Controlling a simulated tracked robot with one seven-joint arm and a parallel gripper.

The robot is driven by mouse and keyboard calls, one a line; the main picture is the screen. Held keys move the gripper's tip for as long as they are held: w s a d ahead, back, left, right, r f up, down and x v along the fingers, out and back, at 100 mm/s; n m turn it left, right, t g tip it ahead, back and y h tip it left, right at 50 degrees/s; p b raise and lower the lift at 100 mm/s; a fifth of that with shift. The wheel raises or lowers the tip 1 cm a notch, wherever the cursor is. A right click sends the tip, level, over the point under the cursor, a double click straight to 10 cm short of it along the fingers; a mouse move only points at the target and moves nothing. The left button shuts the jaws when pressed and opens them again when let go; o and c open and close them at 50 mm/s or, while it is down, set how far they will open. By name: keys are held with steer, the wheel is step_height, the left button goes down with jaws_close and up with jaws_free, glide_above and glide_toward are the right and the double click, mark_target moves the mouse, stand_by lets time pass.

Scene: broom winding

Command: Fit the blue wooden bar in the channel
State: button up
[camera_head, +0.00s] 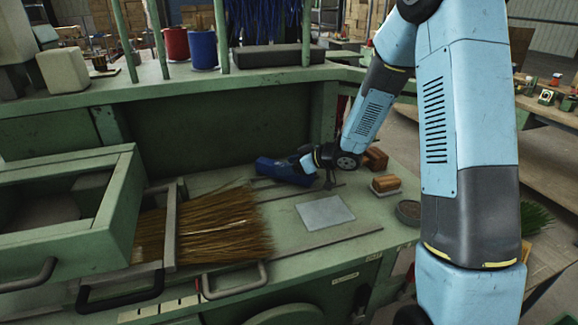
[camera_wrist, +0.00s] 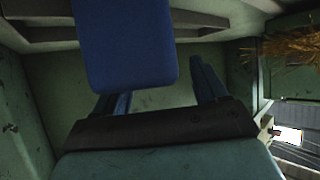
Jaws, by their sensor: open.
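The blue wooden bar (camera_head: 280,170) lies on the green bench near the back panel, beside my gripper (camera_head: 303,166). In the wrist view the bar (camera_wrist: 125,45) is a large flat blue shape at top left. It covers part of the left finger there. My gripper (camera_wrist: 160,85) is open. Its right finger stands clear of the bar, with a gap between them. Dark rails (camera_head: 345,238) run along the bench top; I cannot tell for sure which part is the channel.
Brown bristles (camera_head: 220,225) lie left of the bar, under a clamp beside a green drawer (camera_head: 70,205). A grey plate (camera_head: 325,213) lies in front. A wooden-topped block (camera_head: 386,184) and a round dish (camera_head: 408,211) stand to the right. A shelf with red and blue cans (camera_head: 202,50) overhangs behind.

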steer(key=shift+r, duration=0.1)
steer(key=shift+r, duration=0.2)
steer(key=s+d+r+m+t+h, duration=0.25)
steer(key=s+d+r+h, duration=0.25)
steer(key=d+r, duration=0.55)
steer(key=s+d+r+m+t+h, duration=0.2)
steer(key=s+d+r+m+h, duration=0.3)
steer(key=d+r, duration=0.55)
steer(key=s+a+r+m+g, duration=0.1)
steer(key=s+m+g, duration=0.3)
steer(key=s, duration=2)
steer(key=shift+s+a+g, duration=0.25)
steer(key=shift+a+g, duration=0.05)
steer(key=shift+g, duration=0.35)
steer(key=shift+w, duration=0.15)
